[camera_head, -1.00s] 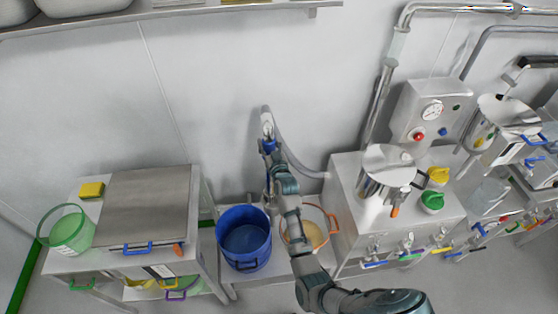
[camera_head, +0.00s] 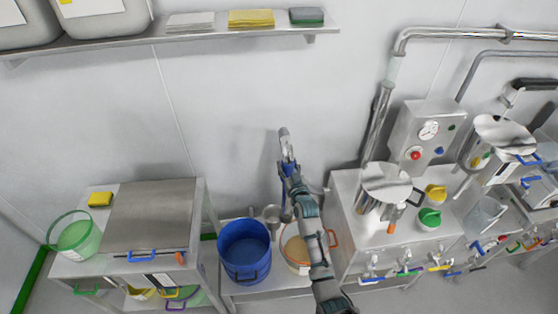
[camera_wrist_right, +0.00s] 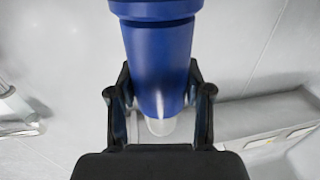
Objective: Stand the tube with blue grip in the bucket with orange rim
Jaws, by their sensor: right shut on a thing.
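My right gripper (camera_head: 287,170) is shut on the blue grip of the tube. In the right wrist view the blue grip (camera_wrist_right: 158,55) fills the space between the black fingers, with a pale, clear end showing below it. In the head view the tube's grey end (camera_head: 284,138) points up the picture, beyond the gripper. The bucket with orange rim (camera_head: 295,252) stands on the low bench, with pale contents. My right arm crosses in front of it and hides its middle. The tube is held above and behind this bucket. My left gripper is not in view.
A blue bucket (camera_head: 245,250) stands close left of the orange-rimmed one. Small metal vessels (camera_head: 271,213) stand behind them. A steel cabinet (camera_head: 352,235) with a metal pot (camera_head: 385,190) is at the right. A steel table (camera_head: 150,225) with a green bucket (camera_head: 78,238) is at the left.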

